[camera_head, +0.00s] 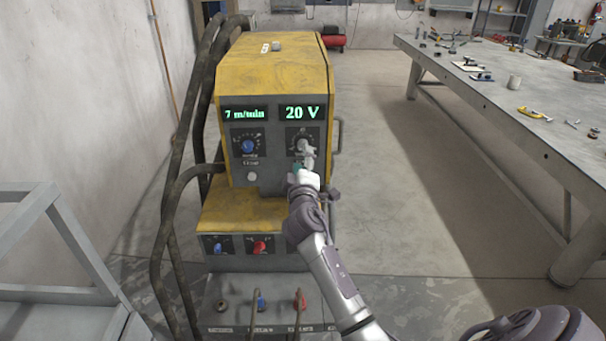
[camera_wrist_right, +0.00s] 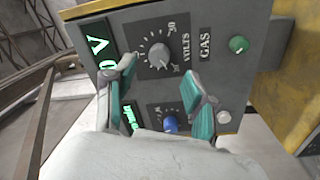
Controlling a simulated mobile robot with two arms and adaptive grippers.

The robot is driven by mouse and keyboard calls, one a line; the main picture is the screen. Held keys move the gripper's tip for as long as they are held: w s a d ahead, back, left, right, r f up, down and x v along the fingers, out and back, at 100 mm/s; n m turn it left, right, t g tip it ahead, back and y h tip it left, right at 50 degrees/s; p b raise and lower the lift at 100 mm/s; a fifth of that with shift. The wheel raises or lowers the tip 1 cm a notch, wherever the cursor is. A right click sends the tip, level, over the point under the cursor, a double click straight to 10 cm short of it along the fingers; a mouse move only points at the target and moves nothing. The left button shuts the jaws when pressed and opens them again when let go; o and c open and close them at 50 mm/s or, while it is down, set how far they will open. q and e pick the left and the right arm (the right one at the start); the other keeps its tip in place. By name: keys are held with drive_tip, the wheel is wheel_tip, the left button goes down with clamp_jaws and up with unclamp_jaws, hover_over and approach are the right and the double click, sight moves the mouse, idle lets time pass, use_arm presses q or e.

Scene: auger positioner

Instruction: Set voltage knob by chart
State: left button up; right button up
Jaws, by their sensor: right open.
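The yellow and grey welding machine (camera_head: 270,75) stands ahead of me. Its displays read "7 m/min" (camera_head: 245,114) and "20 V" (camera_head: 302,112). The grey voltage knob sits in a dial marked VOLTS below the "20 V" display; it shows clearly in the right wrist view (camera_wrist_right: 159,54). My right gripper (camera_head: 306,158) is in front of this dial and partly covers it. In the right wrist view its teal-padded fingers (camera_wrist_right: 158,92) are spread apart, with the knob beyond the gap between them, apparently untouched. My left gripper is out of view. No chart is legible.
A blue knob (camera_head: 248,146) sits left of the voltage dial, and a green button (camera_wrist_right: 239,44) lies beside the GAS label. Lower down are a blue knob, a red knob (camera_head: 259,247) and cable sockets. A long workbench (camera_head: 480,90) with tools stands right, with open floor between.

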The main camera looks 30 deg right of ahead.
drive_tip(key=v, duration=0.6)
drive_tip(key=shift+s+a, duration=0.2)
drive_tip(key=shift+r, duration=0.1)
drive_tip(key=a+f+n+g+y, duration=0.1)
drive_tip(key=a+f+g+y, duration=0.15)
drive_tip(key=f, duration=0.85)
drive_tip(key=a+f+g+y, duration=0.1)
drive_tip(key=a+f+y, duration=0.2)
drive_tip(key=f, duration=0.9)
drive_tip(key=s+a+f+g+y, duration=0.1)
drive_tip(key=s+a+f, duration=0.1)
drive_tip(key=s+f, duration=0.45)
drive_tip(key=s+a+f+g+y, duration=0.1)
drive_tip(key=s+a+f+g, duration=0.15)
drive_tip(key=f, duration=0.75)
drive_tip(key=s+a+f+m+g+y, duration=0.2)
drive_tip(key=s+f+g, duration=0.2)
drive_tip(key=s+f, duration=1.45)
drive_tip(key=s+f+m+g, duration=0.1)
drive_tip(key=s+f+g, duration=0.1)
drive_tip(key=s, duration=1)
drive_tip(key=s+f+m+g, duration=0.1)
drive_tip(key=s+f+g, duration=0.1)
drive_tip(key=s, duration=0.9)
drive_tip(key=shift+s+a+f+m, duration=0.3)
drive_tip(key=shift+s+f+m, duration=0.1)
drive_tip(key=shift+f, duration=0.2)
